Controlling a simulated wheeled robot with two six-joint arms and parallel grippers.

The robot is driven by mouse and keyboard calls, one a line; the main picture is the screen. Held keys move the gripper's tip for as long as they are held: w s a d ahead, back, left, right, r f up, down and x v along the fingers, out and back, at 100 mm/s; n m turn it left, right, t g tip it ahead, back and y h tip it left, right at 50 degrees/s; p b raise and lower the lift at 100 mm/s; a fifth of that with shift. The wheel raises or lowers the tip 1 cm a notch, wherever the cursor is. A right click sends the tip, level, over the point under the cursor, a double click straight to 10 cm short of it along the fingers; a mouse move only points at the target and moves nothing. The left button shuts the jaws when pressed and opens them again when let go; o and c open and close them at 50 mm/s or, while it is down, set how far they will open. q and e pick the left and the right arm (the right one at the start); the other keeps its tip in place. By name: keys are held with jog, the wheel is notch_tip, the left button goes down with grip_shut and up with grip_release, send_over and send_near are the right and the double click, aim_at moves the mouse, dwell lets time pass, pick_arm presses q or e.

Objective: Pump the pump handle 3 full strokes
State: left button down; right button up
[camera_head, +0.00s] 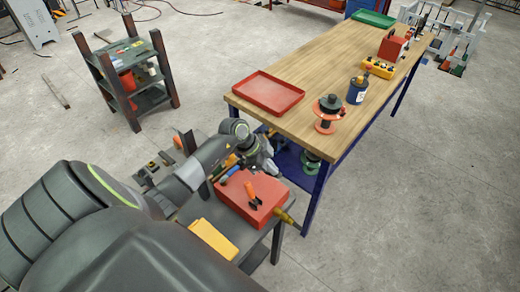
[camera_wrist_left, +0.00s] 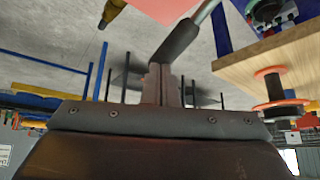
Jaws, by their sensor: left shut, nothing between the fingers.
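The pump handle shows in the left wrist view as a metal rod with a dark grip (camera_wrist_left: 178,40), slanting up to the right. My left gripper (camera_wrist_left: 162,72) is shut with nothing between its fingers. Its fingertips appear right at the lower end of the grip; I cannot tell whether they touch it. In the head view my left gripper (camera_head: 268,165) is just behind a red box (camera_head: 265,205) on a small dark table. The handle is not clear there, with the gripper and arm over that spot. My right gripper is not in view.
An orange-handled tool (camera_head: 251,194) lies on the red box. A yellow item (camera_head: 213,239) lies on the dark table's front. The wooden workbench (camera_head: 330,65) stands close behind right, with a red tray (camera_head: 268,93) and a spool (camera_head: 328,113). Floor at right is clear.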

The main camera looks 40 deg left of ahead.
pick_arm(q)
jog(key=shift+d+f, duration=0.25)
jog(key=shift+f, duration=0.5)
jog(key=shift+d+f, duration=0.25)
jog(key=shift+f, duration=0.3)
jog(key=shift+d+f+b, duration=0.15)
jog(key=shift+f+b, duration=0.25)
jog(key=shift+f, duration=0.3)
jog(key=shift+s+f, duration=0.1)
